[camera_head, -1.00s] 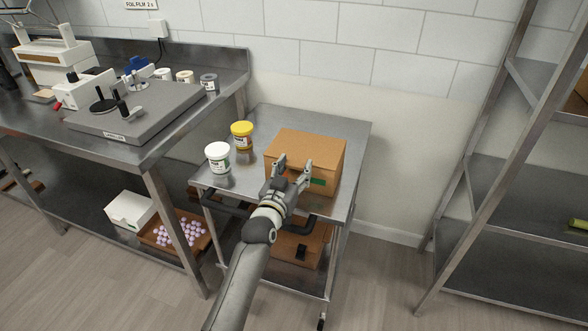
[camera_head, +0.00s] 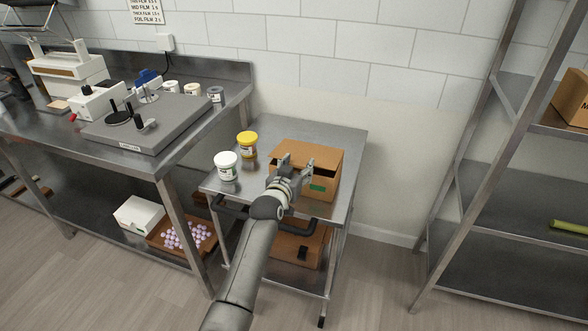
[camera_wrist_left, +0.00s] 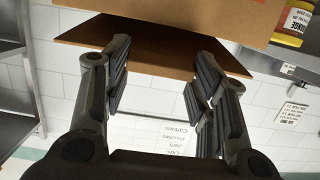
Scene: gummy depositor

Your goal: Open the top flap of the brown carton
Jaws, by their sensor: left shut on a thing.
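The brown carton (camera_head: 326,194) sits on the steel cart, with a green label on its front. Its top flap (camera_head: 313,152) is raised a little at the front, leaving a dark gap below it. My left gripper (camera_head: 296,166) is at the carton's front edge, shut on the flap. In the left wrist view the picture is turned over: the flap (camera_wrist_left: 150,57) reaches in between the fingers (camera_wrist_left: 158,82), apart from the carton wall (camera_wrist_left: 180,12). The carton's inside is hidden. My right gripper is not in view.
A yellow-lidded jar (camera_head: 247,146) and a white jar (camera_head: 227,167) stand left of the carton on the cart (camera_head: 338,141). A steel bench (camera_head: 150,165) is at the left and a shelf rack (camera_head: 505,190) at the right. A tiled wall is behind.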

